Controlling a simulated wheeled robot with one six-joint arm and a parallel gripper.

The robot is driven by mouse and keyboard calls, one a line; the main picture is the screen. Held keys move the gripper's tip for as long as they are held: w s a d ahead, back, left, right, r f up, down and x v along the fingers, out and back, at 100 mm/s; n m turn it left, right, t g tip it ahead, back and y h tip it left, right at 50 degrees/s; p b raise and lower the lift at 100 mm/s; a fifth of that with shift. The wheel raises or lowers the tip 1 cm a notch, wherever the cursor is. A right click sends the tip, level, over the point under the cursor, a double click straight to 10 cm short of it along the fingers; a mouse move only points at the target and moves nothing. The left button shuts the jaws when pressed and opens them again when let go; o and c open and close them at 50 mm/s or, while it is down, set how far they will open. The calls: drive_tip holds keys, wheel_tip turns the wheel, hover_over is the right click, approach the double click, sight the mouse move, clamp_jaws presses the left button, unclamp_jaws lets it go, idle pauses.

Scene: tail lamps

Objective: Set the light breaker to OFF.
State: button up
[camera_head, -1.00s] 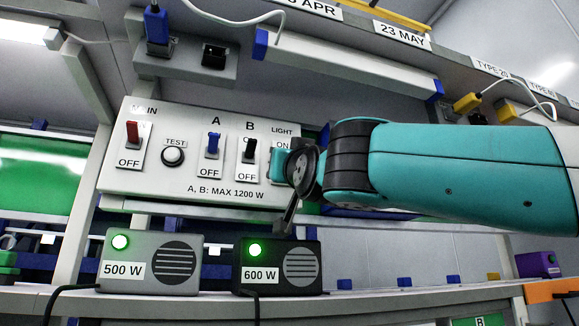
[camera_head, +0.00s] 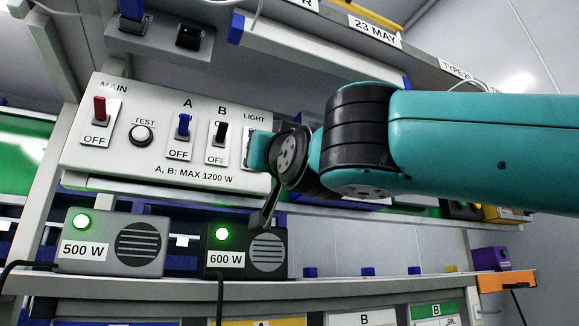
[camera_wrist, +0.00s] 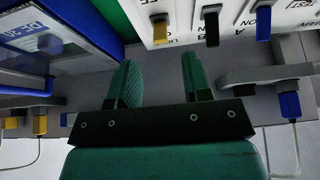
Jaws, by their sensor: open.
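The light breaker is at the right end of the white breaker panel (camera_head: 130,165). In the head view, my gripper (camera_head: 260,152) hides its lever, and only the LIGHT label and a plate edge show. In the wrist view the panel is upside down, and a yellow lever (camera_wrist: 160,30) at the top lies just beyond my two green fingertips, in line with the gap between them. My gripper also shows in the wrist view (camera_wrist: 158,68), open with nothing between its fingers. I cannot tell whether the lever stands at ON or OFF.
The red main lever (camera_head: 100,108), blue A lever (camera_head: 183,124) and black B lever (camera_head: 221,132) are up. The TEST button (camera_head: 141,135) sits between MAIN and A. Below stand a 500 W box (camera_head: 108,243) and a 600 W box (camera_head: 245,250), both with green lamps lit.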

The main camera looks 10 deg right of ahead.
drive_tip(key=b+v, duration=0.2)
drive_tip(key=v, duration=0.8)
drive_tip(key=shift+s+f, duration=0.25)
drive_tip(key=shift+s, duration=0.05)
